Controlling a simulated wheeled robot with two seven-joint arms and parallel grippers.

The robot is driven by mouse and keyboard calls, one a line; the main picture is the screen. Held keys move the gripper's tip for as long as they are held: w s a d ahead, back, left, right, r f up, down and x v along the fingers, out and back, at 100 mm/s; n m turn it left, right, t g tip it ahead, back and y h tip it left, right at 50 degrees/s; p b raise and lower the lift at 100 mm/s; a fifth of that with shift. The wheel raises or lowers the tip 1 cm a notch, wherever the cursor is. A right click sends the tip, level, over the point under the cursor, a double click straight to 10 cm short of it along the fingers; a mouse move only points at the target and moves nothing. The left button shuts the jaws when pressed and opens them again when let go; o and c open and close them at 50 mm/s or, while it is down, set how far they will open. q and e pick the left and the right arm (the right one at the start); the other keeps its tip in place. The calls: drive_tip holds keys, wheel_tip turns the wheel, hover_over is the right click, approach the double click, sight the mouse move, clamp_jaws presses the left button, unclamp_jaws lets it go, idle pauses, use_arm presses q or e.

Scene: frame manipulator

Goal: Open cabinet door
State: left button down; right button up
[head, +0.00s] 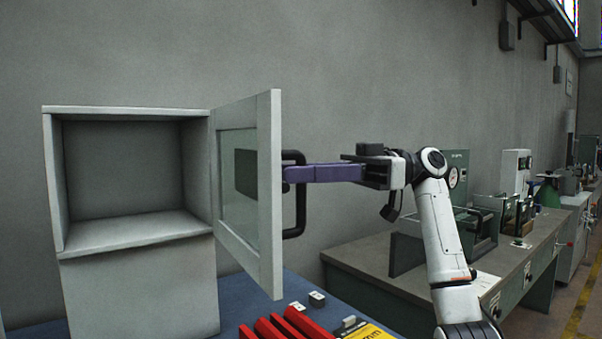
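The cabinet (140,108) is a pale grey box at the left, and its upper compartment is empty. Its glass-paned door (268,190) stands wide open, swung out on the right side. A black bar handle (297,222) is on the door's outer face. My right gripper (290,174) reaches in from the right, its purple fingers at the handle. Whether they grip the handle or only touch it is hidden at the door edge. My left gripper is not in view.
Red objects (283,328) and a yellow label lie on the blue surface (318,288) below the door. A grey workbench (375,262) with equipment runs along the wall at right, behind my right arm. A plain wall is behind the cabinet.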

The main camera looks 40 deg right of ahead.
drive_tip(key=v, duration=1)
drive_tip(key=shift+b, duration=0.4)
drive_tip(key=shift+s+d, duration=0.1)
drive_tip(key=shift+d, duration=0.05)
